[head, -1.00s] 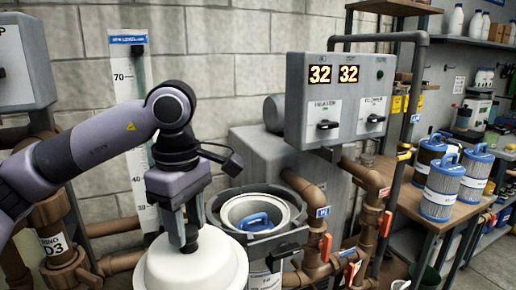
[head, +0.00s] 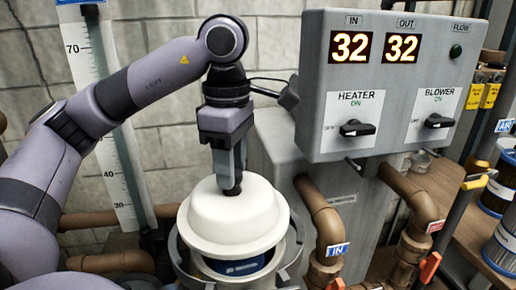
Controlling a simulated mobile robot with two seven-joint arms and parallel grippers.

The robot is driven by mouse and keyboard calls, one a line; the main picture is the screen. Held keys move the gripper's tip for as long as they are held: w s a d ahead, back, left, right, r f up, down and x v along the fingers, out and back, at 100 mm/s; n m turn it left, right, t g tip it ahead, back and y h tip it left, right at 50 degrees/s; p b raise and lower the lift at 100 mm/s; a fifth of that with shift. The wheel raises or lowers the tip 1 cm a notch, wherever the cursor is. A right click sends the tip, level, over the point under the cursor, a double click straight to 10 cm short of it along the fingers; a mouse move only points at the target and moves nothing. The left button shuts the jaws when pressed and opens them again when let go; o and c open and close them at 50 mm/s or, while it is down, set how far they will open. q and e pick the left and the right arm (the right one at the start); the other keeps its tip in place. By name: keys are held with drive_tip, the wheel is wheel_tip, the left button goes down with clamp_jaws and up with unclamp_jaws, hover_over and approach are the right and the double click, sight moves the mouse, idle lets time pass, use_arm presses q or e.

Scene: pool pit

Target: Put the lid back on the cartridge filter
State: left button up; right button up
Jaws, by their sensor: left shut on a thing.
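My left gripper (head: 230,188) is shut on the knob at the top of the white round lid (head: 233,221). It holds the lid above the cartridge filter's open grey housing (head: 178,250). The lid covers most of the opening from this view, and a gap shows below its front edge. Through that gap I see part of the blue cartridge top (head: 238,266) inside. The lid looks slightly tilted. My right gripper is not in view.
A grey control box (head: 390,85) with two displays reading 32 hangs close to the right of my left arm. Brown pipes (head: 320,215) with valves stand right of the housing. A measuring scale (head: 105,110) stands at the left. Blue-topped cartridges (head: 503,240) stand at the right edge.

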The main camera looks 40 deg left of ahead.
sight(236, 195)
use_arm(q)
drive_tip(key=shift+w, duration=0.45)
drive_tip(key=shift+s+f, duration=0.2)
drive_tip(key=shift+f, duration=0.65)
wheel_tip(236, 195, down, 3)
drive_tip(key=shift+r+b, duration=0.15)
drive_tip(key=shift+b, duration=0.6)
drive_tip(key=shift+f+b, duration=0.8)
drive_tip(key=shift+f, duration=0.05)
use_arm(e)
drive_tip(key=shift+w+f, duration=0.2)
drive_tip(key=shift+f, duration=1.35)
use_arm(q)
drive_tip(key=shift+f, duration=0.1)
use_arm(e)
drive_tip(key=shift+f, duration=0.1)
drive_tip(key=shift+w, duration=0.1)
use_arm(q)
drive_tip(key=shift+f, duration=0.2)
